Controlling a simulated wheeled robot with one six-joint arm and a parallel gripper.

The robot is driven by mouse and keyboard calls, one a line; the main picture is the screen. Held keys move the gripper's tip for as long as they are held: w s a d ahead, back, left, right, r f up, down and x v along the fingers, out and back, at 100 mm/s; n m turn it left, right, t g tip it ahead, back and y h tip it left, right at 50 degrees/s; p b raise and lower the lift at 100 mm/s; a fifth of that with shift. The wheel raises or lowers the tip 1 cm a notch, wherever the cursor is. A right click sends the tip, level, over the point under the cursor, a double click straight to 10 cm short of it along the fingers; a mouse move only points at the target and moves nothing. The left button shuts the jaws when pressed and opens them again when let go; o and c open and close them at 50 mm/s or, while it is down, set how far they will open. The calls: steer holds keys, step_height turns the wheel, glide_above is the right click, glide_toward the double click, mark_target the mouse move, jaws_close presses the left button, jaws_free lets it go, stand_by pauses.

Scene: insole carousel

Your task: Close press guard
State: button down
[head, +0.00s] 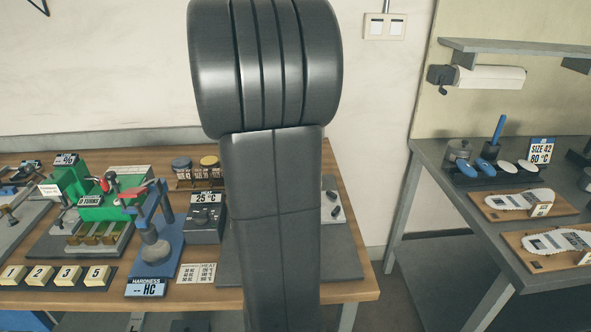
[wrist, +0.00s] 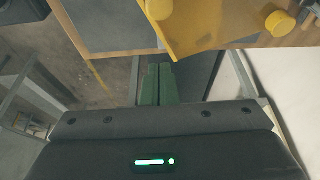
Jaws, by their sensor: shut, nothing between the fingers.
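In the wrist view my gripper (wrist: 158,72) shows as two green fingers pressed together, with nothing between them. A yellow panel (wrist: 205,25), which looks like the press guard, lies just beyond the fingertips at the top of the picture. It is cut off by the frame, so I cannot tell how far it is open. Whether the fingers touch it is unclear. In the head view my dark arm hides most of the press; a grey base (head: 345,262) and a small panel with knobs (head: 333,207) show at its right side. My gripper is hidden there.
A yellow knob (wrist: 280,23) sits beside the panel. The wooden bench (head: 190,294) carries a blue hardness tester (head: 155,250), a dark heater box (head: 205,222) and a green machine (head: 105,205) on the left. A grey table (head: 440,170) with insole boards stands right, across a floor gap.

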steer(key=v, duration=0.9)
steer(key=s+d+f+m+g+y+p, duration=0.1)
steer(key=s+d+f+g+y+p, duration=0.15)
steer(key=f+y, duration=0.3)
steer(key=s+d+f+g+y+p, duration=0.2)
steer(key=s+d+f+y, duration=0.15)
steer(key=f+y, duration=0.2)
steer(key=d+m+t+y+p, duration=0.2)
steer(key=d+m+t+y, duration=0.2)
steer(key=d+t+y, duration=0.5)
steer(key=w+p+x, duration=0.1)
steer(key=p+x, duration=0.1)
steer(key=x, duration=1.2)
steer(key=shift+r+t+h+p, duration=0.2)
steer(key=shift+t+h+p, duration=0.2)
steer(key=shift+t, duration=0.05)
